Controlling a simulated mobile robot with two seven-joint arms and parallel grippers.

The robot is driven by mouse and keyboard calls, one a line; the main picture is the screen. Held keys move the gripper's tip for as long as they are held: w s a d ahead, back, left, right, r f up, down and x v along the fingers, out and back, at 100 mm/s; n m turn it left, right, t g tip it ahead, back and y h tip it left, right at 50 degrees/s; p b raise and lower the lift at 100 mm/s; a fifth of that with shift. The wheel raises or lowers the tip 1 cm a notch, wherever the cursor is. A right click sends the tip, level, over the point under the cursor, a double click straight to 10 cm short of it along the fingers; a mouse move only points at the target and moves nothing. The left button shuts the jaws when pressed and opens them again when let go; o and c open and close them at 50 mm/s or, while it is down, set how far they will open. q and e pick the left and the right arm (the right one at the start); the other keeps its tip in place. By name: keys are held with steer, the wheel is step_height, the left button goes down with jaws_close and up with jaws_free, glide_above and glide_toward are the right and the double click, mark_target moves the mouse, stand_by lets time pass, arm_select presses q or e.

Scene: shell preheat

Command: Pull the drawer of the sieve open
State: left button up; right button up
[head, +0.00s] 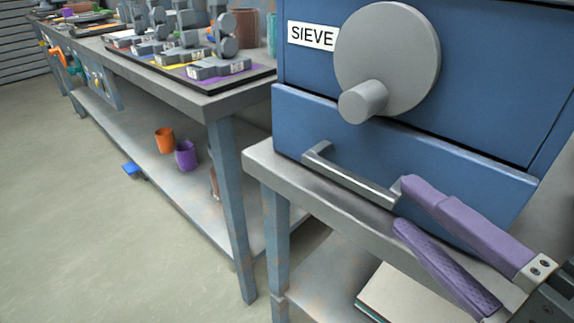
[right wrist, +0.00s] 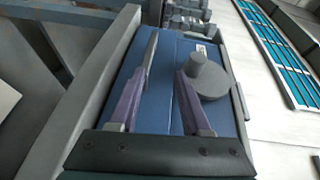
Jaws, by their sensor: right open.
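The sieve (head: 470,100) is a blue box with a white SIEVE label (head: 312,36) and a big grey wheel with a knob (head: 388,55). Its drawer (head: 290,115) is at the bottom front and looks shut. A grey metal bar handle (head: 348,178) crosses the drawer front; it also shows in the right wrist view (right wrist: 151,50). My right gripper (head: 402,206) has purple fingers, is open and holds nothing. Its fingertips are at the handle's right end, one above and one below in the head view. I cannot tell whether they touch it. My left gripper is out of view.
The sieve stands on a grey bench (head: 262,160) whose edge runs just below the handle. A pale book or box (head: 400,296) lies under it. A long table (head: 215,100) with a tray of grey devices stands at left. An orange cup (head: 164,140) and purple cup (head: 185,155) sit below.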

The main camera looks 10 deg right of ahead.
mark_target(356, 188)
steer(key=shift+m+t+y, duration=0.3)
steer(key=shift+m+t, duration=0.1)
steer(key=w+a+f+b, duration=0.1)
steer(key=w, duration=0.2)
steer(key=w+a+b, duration=0.1)
steer(key=w, duration=0.2)
steer(key=w+a+f+b, duration=0.1)
steer(key=w, duration=0.2)
steer(key=shift+w+a+f+b, duration=0.1)
steer(key=shift+w+f+b, duration=0.2)
steer(key=shift+w, duration=0.05)
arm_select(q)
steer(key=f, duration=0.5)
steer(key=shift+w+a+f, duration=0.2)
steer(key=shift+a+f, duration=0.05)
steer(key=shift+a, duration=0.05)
arm_select(e)
jaws_close()
